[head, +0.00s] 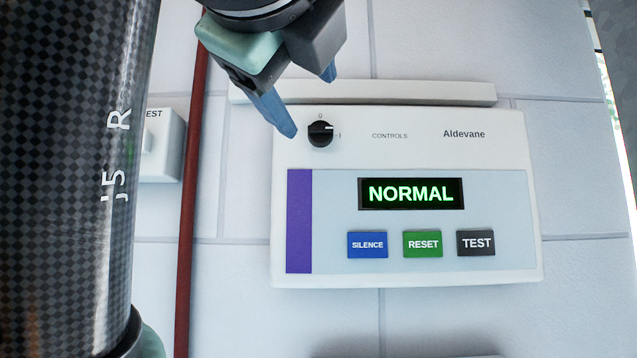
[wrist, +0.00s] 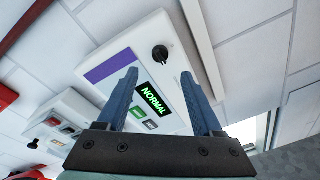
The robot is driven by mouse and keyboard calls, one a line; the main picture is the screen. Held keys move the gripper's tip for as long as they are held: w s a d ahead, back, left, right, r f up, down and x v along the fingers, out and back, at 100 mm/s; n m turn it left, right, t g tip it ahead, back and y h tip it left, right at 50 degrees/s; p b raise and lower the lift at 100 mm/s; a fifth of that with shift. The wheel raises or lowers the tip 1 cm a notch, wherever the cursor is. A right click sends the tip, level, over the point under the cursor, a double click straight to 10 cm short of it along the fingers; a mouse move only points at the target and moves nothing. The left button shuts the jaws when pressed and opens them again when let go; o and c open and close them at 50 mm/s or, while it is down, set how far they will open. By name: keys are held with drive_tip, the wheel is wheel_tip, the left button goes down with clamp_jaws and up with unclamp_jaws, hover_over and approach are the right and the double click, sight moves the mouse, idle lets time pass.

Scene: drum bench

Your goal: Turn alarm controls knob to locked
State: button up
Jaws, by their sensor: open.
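The alarm panel (head: 410,150) is a white wall box marked "Aldevane" with a lit green "NORMAL" display (head: 411,194). Its black controls knob (head: 320,134) is at the upper left, with a "0" mark above it and an "I" mark to its right. The white line on the knob points right, toward the "I". My gripper (head: 308,102) is open and empty, its blue fingers just above and left of the knob, apart from it. In the wrist view the knob (wrist: 160,53) shows beyond the open fingers (wrist: 160,95).
Blue SILENCE (head: 367,245), green RESET (head: 422,244) and dark TEST (head: 475,243) buttons sit low on the panel. A pale rail (head: 400,92) runs along its top. A red pipe (head: 190,200) runs down the wall to its left, beside another white box (head: 163,150).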

sight(319, 129)
drive_tip(key=w+p, duration=0.1)
drive_tip(key=w, duration=0.1)
drive_tip(key=w+p, duration=0.1)
drive_tip(key=w, duration=0.1)
drive_tip(key=w+d+p, duration=0.1)
drive_tip(key=w, duration=0.1)
drive_tip(key=shift+w+r, duration=0.1)
drive_tip(key=shift+w, duration=0.3)
drive_tip(key=shift+w+d+p, duration=0.1)
drive_tip(key=shift+w+p, duration=0.35)
drive_tip(key=shift+w, duration=0.35)
clamp_jaws()
